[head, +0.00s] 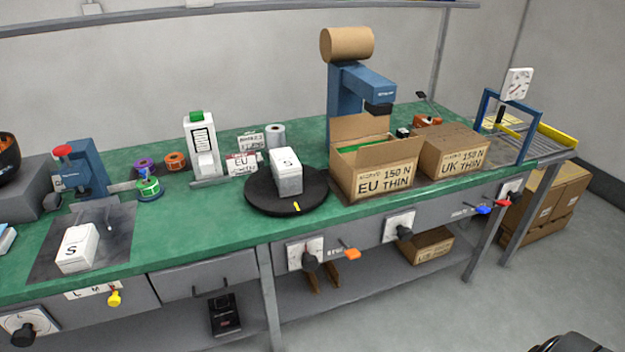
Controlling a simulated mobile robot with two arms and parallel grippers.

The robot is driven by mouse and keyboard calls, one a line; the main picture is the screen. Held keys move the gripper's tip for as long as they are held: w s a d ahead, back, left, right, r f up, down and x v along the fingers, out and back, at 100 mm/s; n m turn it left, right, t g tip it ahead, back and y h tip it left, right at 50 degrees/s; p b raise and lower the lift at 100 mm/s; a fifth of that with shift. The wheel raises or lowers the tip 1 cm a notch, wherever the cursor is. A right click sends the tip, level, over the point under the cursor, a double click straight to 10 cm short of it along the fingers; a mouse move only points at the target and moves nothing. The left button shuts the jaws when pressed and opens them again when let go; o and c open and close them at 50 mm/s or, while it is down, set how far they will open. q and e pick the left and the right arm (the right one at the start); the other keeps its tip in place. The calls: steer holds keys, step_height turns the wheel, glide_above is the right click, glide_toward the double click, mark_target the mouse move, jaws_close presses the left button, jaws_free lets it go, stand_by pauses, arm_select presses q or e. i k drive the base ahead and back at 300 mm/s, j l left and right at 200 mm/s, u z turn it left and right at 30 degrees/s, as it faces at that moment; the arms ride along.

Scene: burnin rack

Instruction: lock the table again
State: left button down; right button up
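A round black turntable (262,200) lies on the green bench top, with a yellow mark (296,206) on its front edge. A white box marked S (287,172) stands upright on it. Below, on the bench front, an orange lever (352,254) sticks out beside a plate with a black knob (309,261); its label is too small to read surely. Whether the table is locked cannot be told from this view.
An open EU THIN carton (370,184) and a UK THIN carton (455,158) stand right of the turntable. Other front controls are a yellow knob (114,298), a black knob (404,232), a blue handle (483,210) and a red handle (504,203).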

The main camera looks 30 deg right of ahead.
mark_target(353, 253)
steer(key=z, duration=1.2)
